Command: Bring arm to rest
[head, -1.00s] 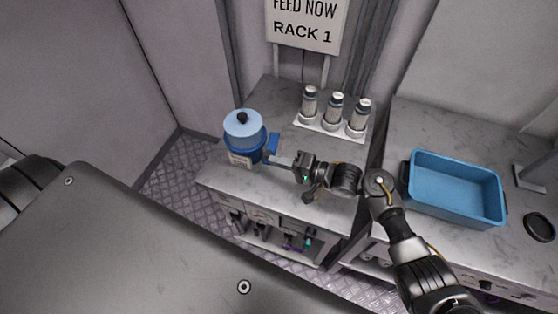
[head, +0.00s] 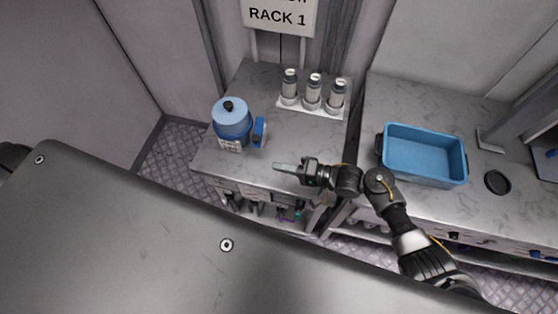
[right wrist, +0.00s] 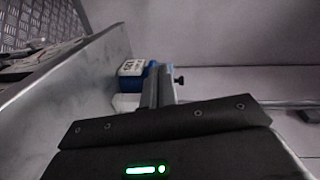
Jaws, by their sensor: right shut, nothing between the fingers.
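My right gripper (head: 284,167) is shut and empty over the front part of the left counter (head: 215,165), its fingers pointing left. It is apart from the blue jug (head: 231,124) with its pale blue lid and black knob, which stands behind and to the left of it. In the right wrist view the closed fingers (right wrist: 158,86) show dark in the middle, with a blue and white container (right wrist: 132,68) beyond them. The right arm comes in from the lower right.
Several things stand around: three capped cylinders (head: 313,92) on a white holder at the back, a blue bin (head: 424,155) on the right counter, and a black disc (head: 497,182) beside it. A RACK 1 sign (head: 278,16) hangs above. The left counter's middle is clear.

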